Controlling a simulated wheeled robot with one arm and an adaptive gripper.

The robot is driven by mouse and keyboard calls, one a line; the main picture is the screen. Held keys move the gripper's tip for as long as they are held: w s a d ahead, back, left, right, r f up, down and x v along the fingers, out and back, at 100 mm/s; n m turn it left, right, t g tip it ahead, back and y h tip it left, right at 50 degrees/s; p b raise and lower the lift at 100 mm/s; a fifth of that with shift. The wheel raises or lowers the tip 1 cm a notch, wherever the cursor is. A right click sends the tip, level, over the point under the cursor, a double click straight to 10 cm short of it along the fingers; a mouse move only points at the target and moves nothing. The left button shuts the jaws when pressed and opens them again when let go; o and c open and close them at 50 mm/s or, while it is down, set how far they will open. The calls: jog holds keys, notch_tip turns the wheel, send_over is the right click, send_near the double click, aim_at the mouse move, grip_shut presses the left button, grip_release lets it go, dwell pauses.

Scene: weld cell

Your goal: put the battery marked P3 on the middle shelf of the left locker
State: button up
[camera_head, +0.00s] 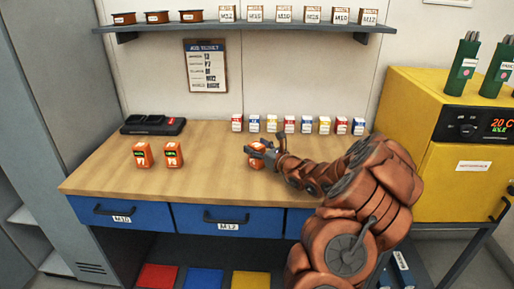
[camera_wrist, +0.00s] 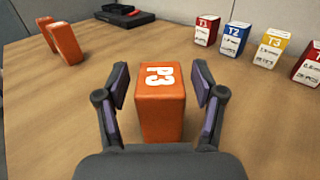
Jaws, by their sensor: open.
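The orange battery marked P3 (camera_wrist: 162,108) stands upright on the workbench in the wrist view. It sits between the two fingers of my gripper (camera_wrist: 163,95), with a gap visible on each side. In the head view the battery (camera_head: 257,161) is partly hidden by my gripper (camera_head: 260,149), which reaches in from the right. My gripper is open around it. At the left edge of the head view is a grey locker (camera_head: 60,150) with an opening showing a shelf (camera_head: 25,217) low down. Its middle shelf cannot be made out.
Two other orange batteries (camera_head: 143,155) (camera_head: 173,154) stand left on the wooden bench (camera_head: 215,155). A black charger (camera_head: 153,125) lies behind them. Several small labelled boxes (camera_head: 289,124) line the bench's back. A yellow oven (camera_head: 425,130) stands right. A wall shelf (camera_head: 240,26) hangs above.

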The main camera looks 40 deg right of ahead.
jog(key=s, duration=0.3)
jog(key=s+b, duration=0.1)
jog(key=s, duration=0.3)
jog(key=s+b, duration=0.1)
jog(key=s, duration=0.2)
jog(key=shift+s+d, duration=0.15)
jog(key=shift+d, duration=0.25)
jog(key=shift+s, duration=0.85)
